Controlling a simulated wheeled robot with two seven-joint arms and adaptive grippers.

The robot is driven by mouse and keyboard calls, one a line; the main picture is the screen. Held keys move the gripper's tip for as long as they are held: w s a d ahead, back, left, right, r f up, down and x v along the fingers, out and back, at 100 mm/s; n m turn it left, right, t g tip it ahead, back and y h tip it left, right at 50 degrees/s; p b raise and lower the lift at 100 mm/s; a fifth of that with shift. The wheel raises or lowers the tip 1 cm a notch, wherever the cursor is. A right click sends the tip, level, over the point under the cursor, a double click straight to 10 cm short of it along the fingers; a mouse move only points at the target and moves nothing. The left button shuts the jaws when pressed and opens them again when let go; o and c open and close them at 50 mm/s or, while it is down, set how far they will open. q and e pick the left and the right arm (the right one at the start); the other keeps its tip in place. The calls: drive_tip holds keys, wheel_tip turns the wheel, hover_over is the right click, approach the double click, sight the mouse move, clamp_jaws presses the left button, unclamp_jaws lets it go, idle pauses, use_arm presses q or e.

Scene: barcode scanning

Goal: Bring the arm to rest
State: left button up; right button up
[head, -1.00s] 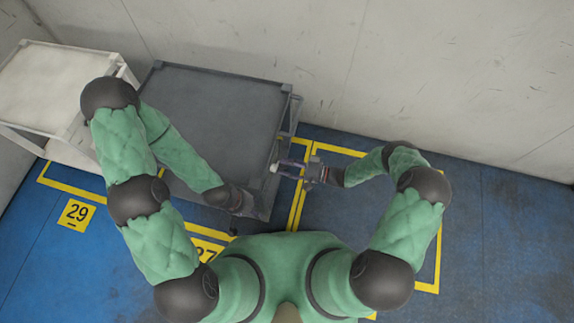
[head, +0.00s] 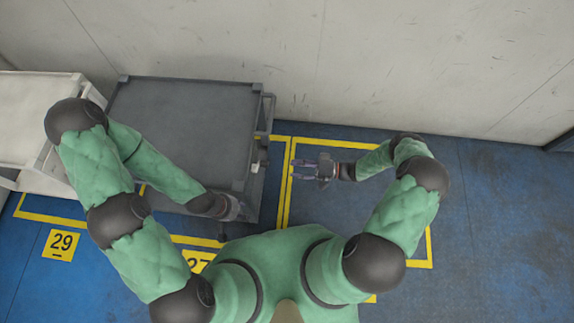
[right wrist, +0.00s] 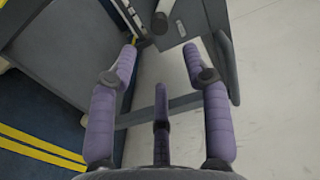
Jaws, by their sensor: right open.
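My right gripper (head: 296,170) is open and empty in the head view, pointing left over the blue floor, a short gap right of the grey cart (head: 190,125). The right wrist view shows its purple fingers (right wrist: 160,65) spread apart with nothing between them, facing the cart's side frame. My right arm is bent. My left arm reaches over the grey cart, and its gripper (head: 233,208) is near the cart's front right corner. It is small and dark there, so its opening cannot be told.
A small pale object (head: 257,168) is at the grey cart's right side, left of my right gripper. A white cart (head: 40,110) stands at the left. Walls rise behind. Yellow lines mark the floor, which is clear at the right.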

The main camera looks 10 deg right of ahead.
drive_tip(key=shift+s+d, duration=0.1)
drive_tip(key=shift+d, duration=0.2)
idle(0.4)
drive_tip(key=s+a+f+g+h+p, duration=0.15)
drive_tip(key=s+a+g+h, duration=0.35)
drive_tip(key=s+g+h, duration=0.55)
drive_tip(key=s+r+t+h+p, duration=0.1)
drive_tip(key=s+r+t+h, duration=0.1)
drive_tip(key=r+t, duration=0.3)
wheel_tip(320, 180, up, 5)
drive_tip(key=shift+s+d+f+h+p, duration=0.2)
drive_tip(key=shift+s+h+p, duration=0.15)
drive_tip(key=shift+s, duration=0.4)
idle(0.9)
